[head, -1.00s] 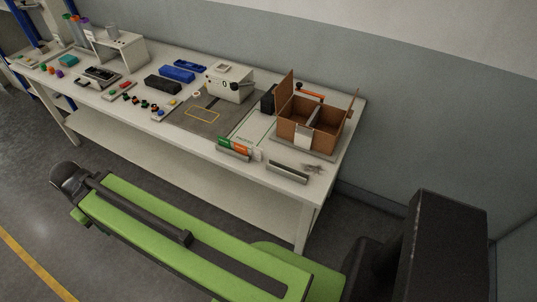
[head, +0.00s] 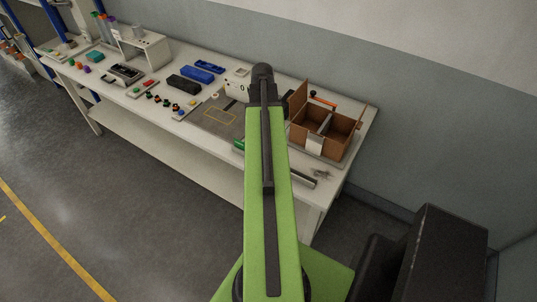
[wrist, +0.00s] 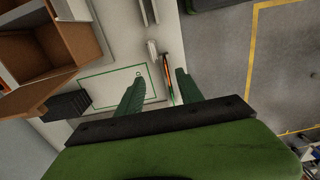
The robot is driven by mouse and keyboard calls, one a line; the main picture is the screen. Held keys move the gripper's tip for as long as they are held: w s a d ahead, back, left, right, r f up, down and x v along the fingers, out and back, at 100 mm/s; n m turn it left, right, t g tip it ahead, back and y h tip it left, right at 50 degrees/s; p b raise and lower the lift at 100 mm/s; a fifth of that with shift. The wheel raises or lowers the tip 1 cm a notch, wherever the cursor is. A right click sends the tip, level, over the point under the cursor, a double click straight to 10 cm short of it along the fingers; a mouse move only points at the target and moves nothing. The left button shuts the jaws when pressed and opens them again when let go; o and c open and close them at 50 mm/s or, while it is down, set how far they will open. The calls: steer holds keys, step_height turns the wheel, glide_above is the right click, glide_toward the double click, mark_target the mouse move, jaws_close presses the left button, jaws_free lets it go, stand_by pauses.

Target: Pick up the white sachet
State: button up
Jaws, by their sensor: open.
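My gripper (wrist: 160,77) is open in the wrist view, its two green fingers apart and nothing held between them. A small white piece (wrist: 152,48), which looks like the white sachet, lies on the pale tabletop just beyond the fingertips, slightly left of their midline. It is too small to be sure of. A thin orange, black and green item (wrist: 169,78) lies between the fingertips, closer to the right one. In the head view my arm hides the sachet's area, and the gripper's fingers cannot be made out there.
A brown divided box (head: 309,115) with raised flaps stands at the table's right end; it also shows in the wrist view (wrist: 38,50). A dark block (wrist: 65,105) stands near it.

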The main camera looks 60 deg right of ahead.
steer(key=f+b, duration=0.5)
steer(key=b, duration=0.1)
steer(key=s+d+f+b, duration=0.1)
steer(key=f+b, duration=0.5)
steer(key=s+f+b, duration=0.1)
steer(key=f+b, duration=0.4)
steer(key=f, duration=0.1)
steer(key=shift+s+d+f+b, duration=0.1)
steer(key=shift+d+f+b, duration=0.15)
steer(key=shift+b, duration=0.15)
steer(key=shift+r, duration=0.2)
jaws_close()
